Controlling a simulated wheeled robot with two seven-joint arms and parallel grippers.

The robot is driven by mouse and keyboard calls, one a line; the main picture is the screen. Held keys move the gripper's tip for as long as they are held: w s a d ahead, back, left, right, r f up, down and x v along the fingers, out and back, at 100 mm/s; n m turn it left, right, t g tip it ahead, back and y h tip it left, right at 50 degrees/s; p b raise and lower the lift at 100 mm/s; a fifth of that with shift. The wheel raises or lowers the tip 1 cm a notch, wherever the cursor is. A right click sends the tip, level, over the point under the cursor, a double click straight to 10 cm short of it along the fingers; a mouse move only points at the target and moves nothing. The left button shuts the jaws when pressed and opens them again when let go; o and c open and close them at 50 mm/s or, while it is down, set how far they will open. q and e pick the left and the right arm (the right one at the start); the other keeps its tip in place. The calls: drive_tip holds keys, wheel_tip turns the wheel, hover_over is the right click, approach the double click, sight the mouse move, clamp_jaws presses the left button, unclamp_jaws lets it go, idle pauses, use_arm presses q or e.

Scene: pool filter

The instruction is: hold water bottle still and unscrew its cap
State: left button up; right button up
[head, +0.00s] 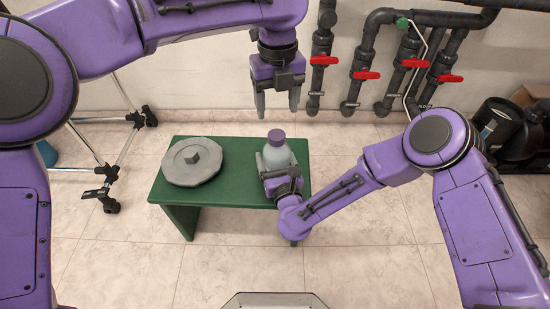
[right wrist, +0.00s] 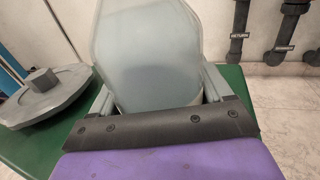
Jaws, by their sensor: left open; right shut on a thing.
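A pale translucent water bottle (head: 277,157) with a purple cap (head: 276,136) stands upright on the green bench (head: 228,190). My right gripper (head: 276,166) is shut around the body of the bottle from the near side. In the right wrist view the bottle (right wrist: 150,55) fills the space between the two fingers, and its cap is out of frame. My left gripper (head: 278,105) is open and empty, pointing down. It appears above the cap in the head view, apart from it.
A grey round lid (head: 193,161) with a square knob lies on the left of the bench. Dark pipes with red valve handles (head: 367,75) run along the back wall. A metal stand on casters (head: 107,190) is at the left. Black containers (head: 497,122) stand at the right.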

sight(277, 135)
use_arm(q)
wheel_tip(277, 135, down, 8)
drive_tip(key=shift+f, duration=0.1)
idle(0.5)
drive_tip(key=c, duration=1.1)
drive_tip(key=n, duration=1)
drive_tip(key=shift+n, duration=0.4)
drive_tip(key=n, duration=1.1)
drive_tip(key=o, duration=1.1)
